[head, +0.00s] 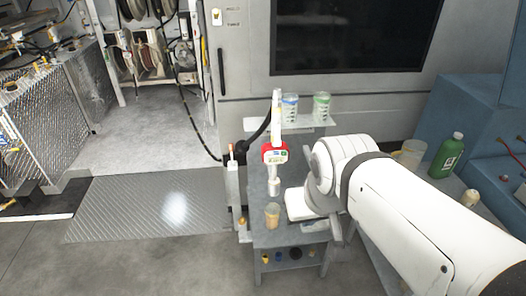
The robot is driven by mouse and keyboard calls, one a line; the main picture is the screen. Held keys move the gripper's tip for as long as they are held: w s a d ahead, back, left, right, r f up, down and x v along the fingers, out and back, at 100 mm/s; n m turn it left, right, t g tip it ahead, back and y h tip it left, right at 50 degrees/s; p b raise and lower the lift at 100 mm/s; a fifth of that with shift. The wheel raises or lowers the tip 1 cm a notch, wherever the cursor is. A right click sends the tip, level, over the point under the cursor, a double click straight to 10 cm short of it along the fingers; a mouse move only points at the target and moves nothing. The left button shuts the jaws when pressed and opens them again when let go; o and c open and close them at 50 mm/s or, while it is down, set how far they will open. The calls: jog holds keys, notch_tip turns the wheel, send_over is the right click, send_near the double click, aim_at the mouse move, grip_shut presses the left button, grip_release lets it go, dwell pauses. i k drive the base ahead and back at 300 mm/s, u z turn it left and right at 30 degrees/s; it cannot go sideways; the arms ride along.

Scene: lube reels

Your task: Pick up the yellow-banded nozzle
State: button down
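A white nozzle with a red-edged meter (274,153) stands upright above the small grey cart. A black hose runs near it on the left. I cannot make out a yellow band on it, so I cannot tell whether it is the yellow-banded nozzle. My white arm reaches in from the lower right. Its wrist end is over the cart, to the right of this nozzle and apart from it in the picture. My gripper's fingers cannot be made out there, and I see nothing held.
A green bottle (449,156) is right of my arm.

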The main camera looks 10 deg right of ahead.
aim_at(277, 159)
jog(key=z, duration=0.15)
jog(key=i, duration=0.9)
jog(key=u, duration=0.05)
